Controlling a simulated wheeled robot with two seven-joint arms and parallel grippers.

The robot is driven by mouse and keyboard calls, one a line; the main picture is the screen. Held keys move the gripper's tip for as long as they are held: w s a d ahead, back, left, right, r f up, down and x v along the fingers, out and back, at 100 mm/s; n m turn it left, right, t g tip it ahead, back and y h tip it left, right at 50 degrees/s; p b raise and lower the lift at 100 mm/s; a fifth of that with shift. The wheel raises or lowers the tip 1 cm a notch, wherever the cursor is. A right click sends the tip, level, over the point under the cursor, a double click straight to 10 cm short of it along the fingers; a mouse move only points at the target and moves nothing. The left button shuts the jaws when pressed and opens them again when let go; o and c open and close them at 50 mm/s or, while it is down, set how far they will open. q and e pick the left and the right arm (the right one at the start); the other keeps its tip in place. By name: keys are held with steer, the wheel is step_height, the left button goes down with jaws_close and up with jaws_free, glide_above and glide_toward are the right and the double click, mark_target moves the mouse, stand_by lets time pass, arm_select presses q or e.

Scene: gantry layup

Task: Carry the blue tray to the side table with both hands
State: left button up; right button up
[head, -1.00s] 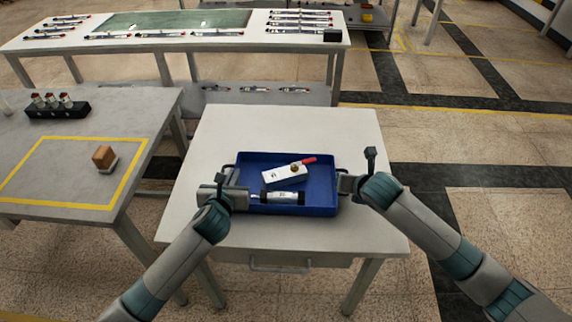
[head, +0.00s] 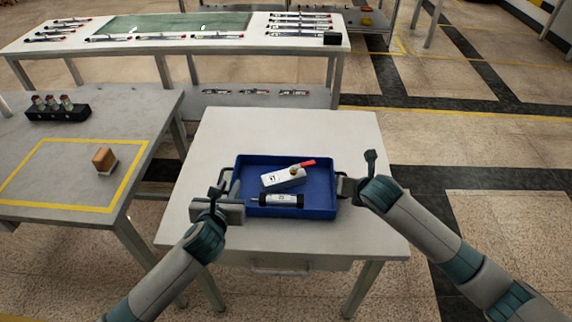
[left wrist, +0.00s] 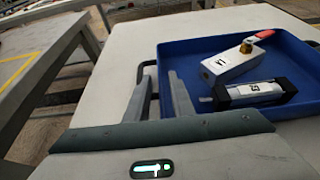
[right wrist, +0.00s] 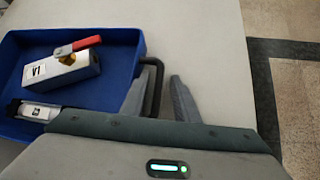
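The blue tray (head: 325,172) sits flat on a white table, with a dark handle at each end. It holds a white block with a red-handled part (head: 284,177) and a dark-ended silver cylinder (head: 277,200). My left gripper (head: 230,200) is open at the tray's left end; in the left wrist view its fingers (left wrist: 160,85) are apart, with the left handle (left wrist: 150,66) by the left finger. My right gripper (head: 346,188) is at the right end; in the right wrist view its open fingers (right wrist: 162,88) stand either side of the right handle (right wrist: 137,66). Contact with the handles is unclear.
A grey table (head: 60,160) on the left has a yellow-outlined area with a brown block (head: 104,158) and a black rack (head: 57,113). A long bench (head: 60,50) stands behind. The white table (head: 290,128) is bare around the tray.

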arm_select(q)
steer(key=v, duration=0.6)
steer(key=shift+s+r, duration=0.2)
steer(key=shift+s, duration=0.1)
arm_select(e)
steer(key=shift+s+r, duration=0.1)
steer(key=v, duration=1.1)
steer(key=shift+s+r, duration=0.2)
steer(key=shift+s, duration=0.05)
arm_select(q)
steer(key=shift+s+f, duration=0.1)
arm_select(e)
steer(key=shift+s+d, duration=0.1)
